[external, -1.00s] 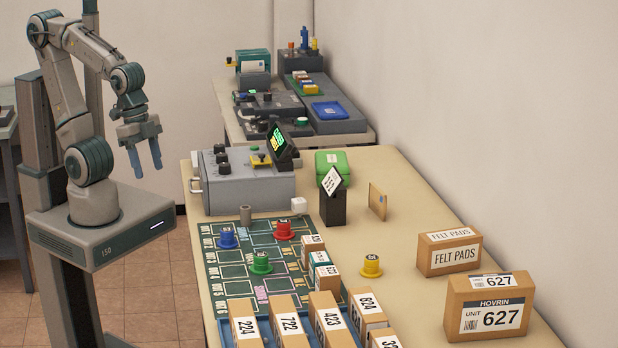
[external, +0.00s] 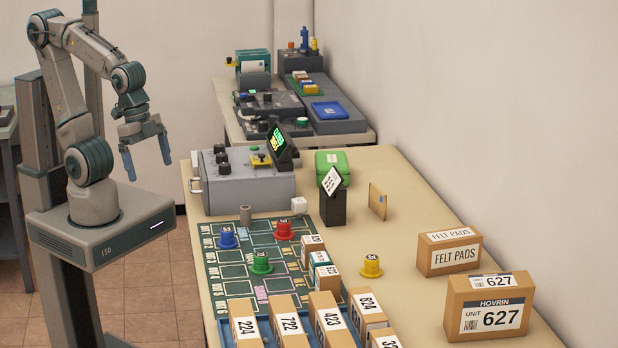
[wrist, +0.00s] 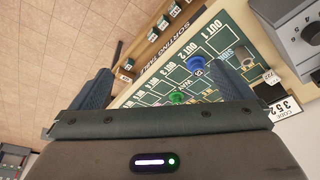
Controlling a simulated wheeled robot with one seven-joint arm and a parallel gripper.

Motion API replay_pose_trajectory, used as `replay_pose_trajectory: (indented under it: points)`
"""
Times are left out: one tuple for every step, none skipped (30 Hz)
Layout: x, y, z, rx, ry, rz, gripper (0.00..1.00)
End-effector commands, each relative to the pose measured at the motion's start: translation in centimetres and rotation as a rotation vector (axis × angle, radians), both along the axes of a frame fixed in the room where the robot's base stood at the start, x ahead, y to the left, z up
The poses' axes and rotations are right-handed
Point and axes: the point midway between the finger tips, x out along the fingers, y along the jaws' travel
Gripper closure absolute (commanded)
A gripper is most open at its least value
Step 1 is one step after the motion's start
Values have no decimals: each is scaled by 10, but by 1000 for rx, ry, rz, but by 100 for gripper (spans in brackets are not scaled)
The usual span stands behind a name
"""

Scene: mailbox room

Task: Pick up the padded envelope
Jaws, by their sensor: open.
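A small tan, flat piece that looks like the padded envelope (external: 377,201) stands on edge on the table, right of a black stand, in the external view. It bears a small blue mark. I do not see it in the wrist view. My gripper (external: 147,161) is open and empty, pointing down above my base, left of the table and well away from the envelope. In the wrist view my gripper (wrist: 168,90) shows its two blue-grey fingers spread apart, with part of the table beyond them.
The black stand (external: 333,207) with a tilted number card is close beside the envelope. Felt-pads (external: 449,252) and 627 boxes (external: 487,307) stand right. A green sorting mat (external: 235,285) holds coloured knobs and boxes.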

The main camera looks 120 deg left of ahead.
Motion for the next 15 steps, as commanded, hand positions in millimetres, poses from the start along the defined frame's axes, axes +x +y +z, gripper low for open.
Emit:
replay_pose_trajectory:
  points:
    - [8,3,4,19,1,-27,0]
    - [13,5,6,34,2,-54,0]
    - [23,9,11,60,5,-98,0]
    - [32,13,14,82,7,-138,0]
    - [42,17,18,108,10,-182,0]
    - [56,23,23,144,17,-252,0]
    - [68,29,27,171,22,-304,0]
    - [79,34,31,199,29,-359,0]
    - [94,42,34,234,39,-433,0]
    - [106,48,37,260,48,-488,0]
    - [117,54,39,284,56,-543,0]
    - [132,63,42,317,68,-618,0]
    - [143,70,44,338,77,-671,0]
    - [154,77,45,360,87,-726,0]
    - [169,86,46,388,100,-801,0]
